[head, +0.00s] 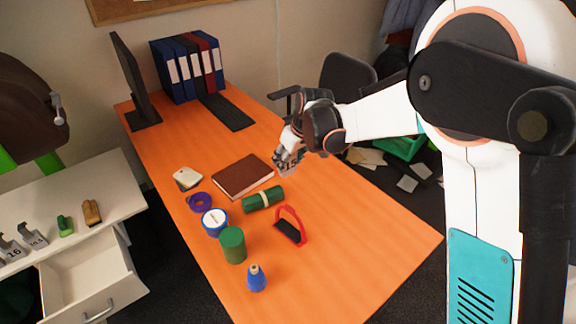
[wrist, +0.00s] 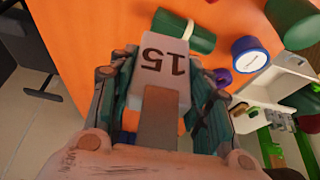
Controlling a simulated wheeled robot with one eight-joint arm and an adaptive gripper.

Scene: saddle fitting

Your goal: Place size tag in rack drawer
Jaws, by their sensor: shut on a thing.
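My gripper (head: 287,160) is shut on the grey size tag marked 15 (wrist: 163,62) and holds it above the orange desk. The tag also shows small at the fingertips in the head view. In the wrist view the gripper's fingers (wrist: 160,95) lie on both sides of the tag, with the number upside down. The white rack (head: 128,195) stands at the left in the head view. Its drawer (head: 97,308) is pulled open, and the part of its inside that shows looks empty.
Other grey tags (head: 33,237) stand on the rack top beside a green item (head: 65,227) and a brown brush (head: 91,212). The desk (head: 350,240) holds a brown notebook (head: 243,176), green roll (head: 263,199), red-handled brush (head: 290,228), green cylinder (head: 232,245) and blue bottle (head: 256,279).

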